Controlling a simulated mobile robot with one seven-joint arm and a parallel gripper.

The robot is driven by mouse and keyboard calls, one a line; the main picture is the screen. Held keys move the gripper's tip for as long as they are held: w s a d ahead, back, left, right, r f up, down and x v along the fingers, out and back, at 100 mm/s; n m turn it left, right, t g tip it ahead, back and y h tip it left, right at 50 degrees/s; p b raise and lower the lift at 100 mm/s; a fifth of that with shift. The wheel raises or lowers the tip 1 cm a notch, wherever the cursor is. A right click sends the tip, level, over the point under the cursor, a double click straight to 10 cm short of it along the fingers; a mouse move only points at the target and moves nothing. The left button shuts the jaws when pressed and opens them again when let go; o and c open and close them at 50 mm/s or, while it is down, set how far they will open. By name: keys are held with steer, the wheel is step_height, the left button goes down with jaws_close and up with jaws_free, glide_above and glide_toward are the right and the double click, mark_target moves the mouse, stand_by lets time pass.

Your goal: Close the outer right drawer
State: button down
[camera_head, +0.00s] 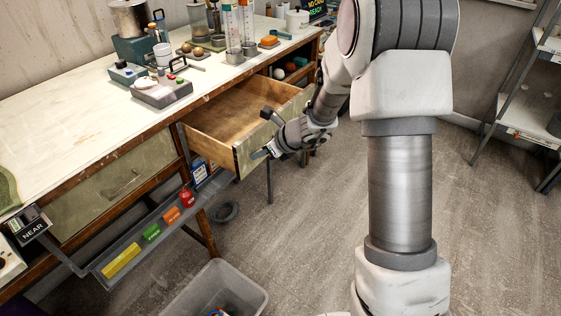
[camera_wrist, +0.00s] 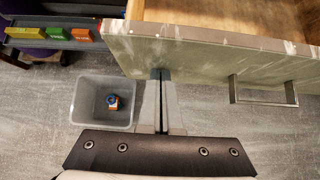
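The outer right drawer (camera_head: 228,116) stands pulled out from the workbench, and its bare wooden inside looks empty. In the wrist view its worn grey-green front (camera_wrist: 205,62) spans the top, with a bar handle (camera_wrist: 263,102) at the right. My gripper (camera_head: 261,153) is in front of the drawer front, near its left end. In the wrist view my gripper (camera_wrist: 160,75) has its fingers together, with nothing seen between them. The fingertips are at the drawer front, left of the handle; I cannot tell whether they touch it.
A closed drawer (camera_head: 112,186) is on the left of the workbench (camera_head: 80,115). A rail tray (camera_head: 98,268) with coloured blocks hangs below it. A grey bin (camera_head: 190,297) stands on the floor. A shelf rack (camera_head: 510,75) is at the right. Floor in front of the drawer is clear.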

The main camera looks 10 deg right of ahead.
steer(key=w+a+p, duration=0.4)
steer(key=w+a, duration=0.1)
steer(key=w+a+p, duration=0.4)
steer(key=w+a, duration=0.1)
steer(key=w+a+p, duration=0.4)
steer(key=w+a, duration=0.1)
steer(key=shift+r, duration=0.25)
steer(key=shift+w+a+f+p, duration=0.15)
steer(key=shift+w+a+p, duration=0.4)
steer(key=shift+a+p, duration=0.05)
steer(key=shift+w+a, duration=0.1)
steer(key=shift+r, duration=0.2)
steer(key=shift+f, duration=0.1)
